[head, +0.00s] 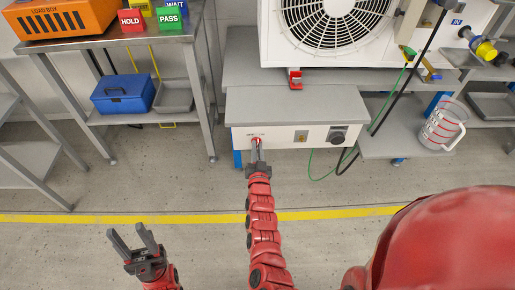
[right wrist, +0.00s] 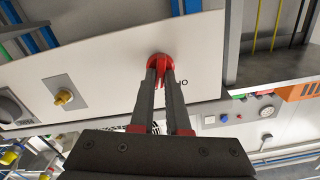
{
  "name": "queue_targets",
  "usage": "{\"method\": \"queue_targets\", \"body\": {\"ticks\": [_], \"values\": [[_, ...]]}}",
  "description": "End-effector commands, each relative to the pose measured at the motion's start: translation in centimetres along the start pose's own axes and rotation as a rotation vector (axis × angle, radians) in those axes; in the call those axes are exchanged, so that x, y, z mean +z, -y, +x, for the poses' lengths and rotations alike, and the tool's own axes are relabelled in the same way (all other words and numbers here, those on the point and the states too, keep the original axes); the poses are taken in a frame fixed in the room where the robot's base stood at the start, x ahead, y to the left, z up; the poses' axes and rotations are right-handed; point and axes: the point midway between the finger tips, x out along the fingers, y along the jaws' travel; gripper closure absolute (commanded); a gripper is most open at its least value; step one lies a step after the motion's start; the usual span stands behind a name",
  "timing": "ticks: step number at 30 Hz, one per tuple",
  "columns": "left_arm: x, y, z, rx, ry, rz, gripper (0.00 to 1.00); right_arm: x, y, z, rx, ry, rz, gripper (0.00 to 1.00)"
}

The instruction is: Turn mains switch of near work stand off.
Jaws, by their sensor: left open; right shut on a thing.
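The near work stand has a grey top and a white front panel (head: 290,136). A red rotary mains switch (right wrist: 158,62) sits on that panel, and my right gripper (right wrist: 163,75) is shut on its knob. In the head view my right gripper (head: 257,143) reaches the panel's left part and mostly covers the switch. A marking that looks like an "O" is beside the switch in the right wrist view; the knob's exact angle is hard to tell. My left gripper (head: 136,240) is open and empty above the floor at the lower left.
The panel also carries a small brass toggle (right wrist: 64,97) and a black knob (head: 337,137). A clear jug (head: 441,124) is on the right shelf. A blue box (head: 123,93) is on the left stand's shelf. The floor in front is clear.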

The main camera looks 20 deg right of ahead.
Motion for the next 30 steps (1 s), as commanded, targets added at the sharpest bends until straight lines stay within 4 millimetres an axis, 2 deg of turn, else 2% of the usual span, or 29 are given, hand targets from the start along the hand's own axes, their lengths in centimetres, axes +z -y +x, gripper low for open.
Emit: {"method": "queue_targets", "body": {"ticks": [18, 30], "values": [[0.3, -0.1, -1.8, 0.000, 0.000, 0.000, 0.50, 0.5, 0.3, -0.1, -0.001, 0.005, -0.563, 1.00], [0.5, -0.1, -2.7, 0.000, 0.000, 0.000, 0.50, 0.5, 0.3, -0.1, -0.001, 0.004, -0.784, 1.00]]}}
